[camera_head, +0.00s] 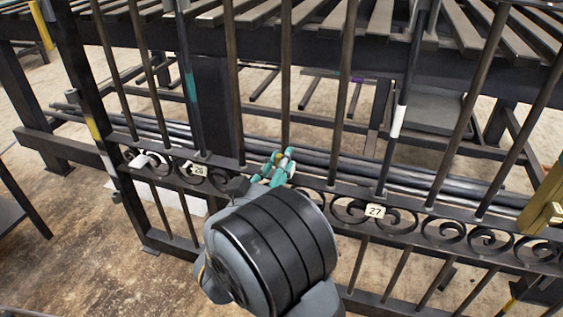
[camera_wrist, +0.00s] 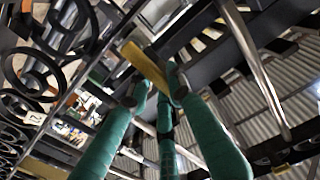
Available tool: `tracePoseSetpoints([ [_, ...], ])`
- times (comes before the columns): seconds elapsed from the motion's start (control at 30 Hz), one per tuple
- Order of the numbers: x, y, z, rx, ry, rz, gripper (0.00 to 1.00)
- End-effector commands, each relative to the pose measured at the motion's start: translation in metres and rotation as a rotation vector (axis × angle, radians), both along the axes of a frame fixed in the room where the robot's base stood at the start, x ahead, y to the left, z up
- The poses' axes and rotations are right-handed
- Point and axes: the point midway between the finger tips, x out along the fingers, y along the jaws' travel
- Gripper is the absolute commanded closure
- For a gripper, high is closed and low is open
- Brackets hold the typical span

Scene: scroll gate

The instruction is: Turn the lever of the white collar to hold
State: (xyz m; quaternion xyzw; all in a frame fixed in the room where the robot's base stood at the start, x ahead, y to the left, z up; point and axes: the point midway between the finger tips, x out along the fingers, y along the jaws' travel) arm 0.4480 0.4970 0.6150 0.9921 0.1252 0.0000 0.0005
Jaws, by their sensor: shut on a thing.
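A white collar (camera_head: 397,121) sits on an upright bar of the dark gate, right of centre in the head view. I cannot make out its lever there. My gripper (camera_head: 274,167) has teal fingers and is at the scroll band, left of and lower than that collar, apart from it. In the wrist view my gripper (camera_wrist: 158,92) is closed on a flat yellow piece (camera_wrist: 140,62), whose far end sticks out past the fingertips. A small white and yellow spot shows at the fingertips in the head view. My wrist hides part of the band.
A teal collar (camera_head: 190,86) and a yellow collar (camera_head: 92,128) sit on other bars to the left. Number plates 26 (camera_head: 198,169) and 27 (camera_head: 375,211) mark the scroll band. Long dark pipes (camera_head: 330,165) lie behind the gate.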

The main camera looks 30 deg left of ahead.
Motion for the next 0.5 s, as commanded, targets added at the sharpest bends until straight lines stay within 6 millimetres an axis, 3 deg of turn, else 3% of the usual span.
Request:
tracePoseSetpoints([
  [0.23, -0.0001, 0.0001, 0.0001, 0.000, 0.000, 0.000, 1.00],
  [0.5, -0.0001, 0.0001, 0.0002, 0.000, 0.000, 0.000, 1.00],
])
